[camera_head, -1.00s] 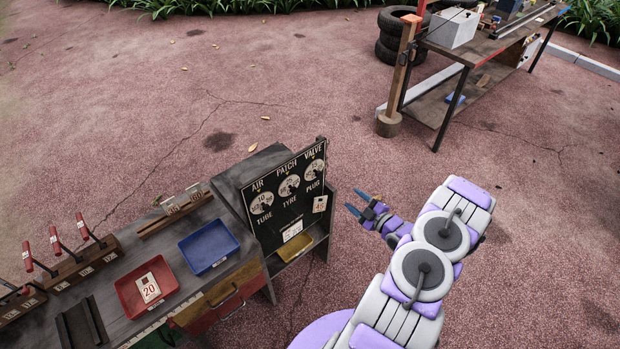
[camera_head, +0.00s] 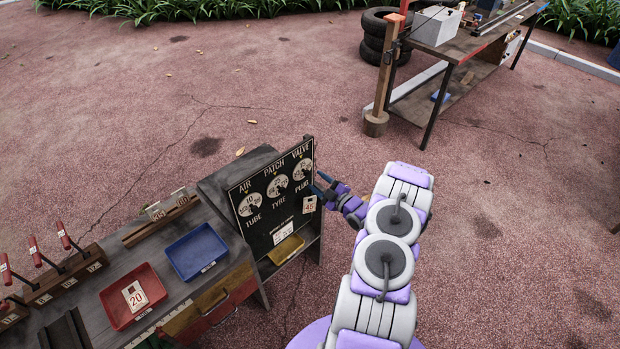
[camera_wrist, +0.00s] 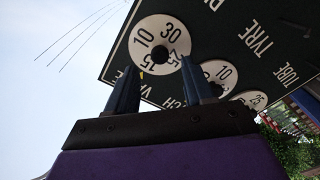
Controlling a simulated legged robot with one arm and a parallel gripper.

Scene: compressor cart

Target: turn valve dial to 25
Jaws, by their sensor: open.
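The valve dial (camera_head: 302,170) is the white disc under the word VALVE, at the right end of the black board (camera_head: 262,222). In the wrist view the valve dial (camera_wrist: 145,38) is large and upside down, with 10, 30, 25 and 15 on it and a dark knob (camera_wrist: 173,33) at its centre. A small yellow mark shows at its lower rim. My gripper (camera_head: 323,184) is at the board's right end, close to this dial. In the wrist view my gripper (camera_wrist: 158,66) is open and empty, its two fingertips apart below and either side of the dial. Contact cannot be told.
The air dial (camera_head: 250,205) and patch dial (camera_head: 278,186) are left of the valve dial. A card marked 45 (camera_head: 309,204) hangs below it. The bench holds a blue tray (camera_head: 195,252) and a red tray (camera_head: 117,300). Open ground lies right of my arm.

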